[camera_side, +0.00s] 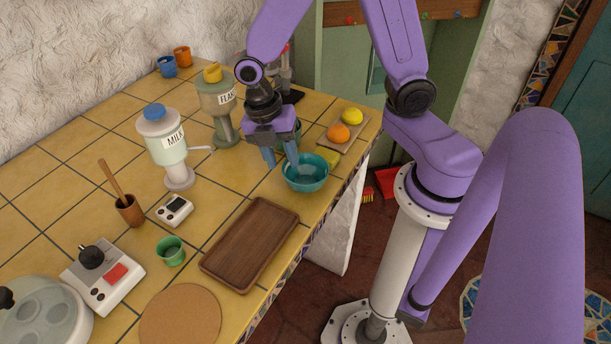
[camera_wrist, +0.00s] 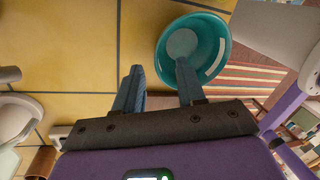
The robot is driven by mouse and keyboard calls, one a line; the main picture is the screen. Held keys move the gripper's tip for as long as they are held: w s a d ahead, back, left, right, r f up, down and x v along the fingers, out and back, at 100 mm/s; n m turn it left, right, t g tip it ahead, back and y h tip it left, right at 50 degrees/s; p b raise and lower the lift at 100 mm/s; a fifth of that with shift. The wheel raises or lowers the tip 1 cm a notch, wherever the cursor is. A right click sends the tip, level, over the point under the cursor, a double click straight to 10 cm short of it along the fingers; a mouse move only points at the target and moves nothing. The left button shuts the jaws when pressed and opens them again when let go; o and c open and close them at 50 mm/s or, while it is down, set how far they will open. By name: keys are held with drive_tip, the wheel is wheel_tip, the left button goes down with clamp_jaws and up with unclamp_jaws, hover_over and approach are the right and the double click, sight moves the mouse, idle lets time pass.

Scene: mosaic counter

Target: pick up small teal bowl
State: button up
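The small teal bowl (camera_side: 306,182) stands upright on the yellow tiled counter near its front edge. My gripper (camera_side: 280,160) is above the bowl's left side, pointing down, with its two blue-grey fingers apart and nothing between them that I can make out. In the wrist view the bowl (camera_wrist: 222,50) is at the upper right. There my gripper (camera_wrist: 158,70) has its right finger over the bowl's inside and its left finger outside, over bare tile. The near rim lies between the finger lines; I cannot tell whether either finger touches it.
A board with an orange (camera_side: 338,132) and a lemon (camera_side: 352,116) lies beyond. A wooden tray (camera_side: 250,243) is nearer, and the milk dispenser (camera_side: 164,145) and flakes dispenser (camera_side: 217,100) stand left. The counter edge is close by.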

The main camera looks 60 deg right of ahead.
sight(288, 176)
drive_tip(key=shift+x, duration=1.85)
clamp_jaws()
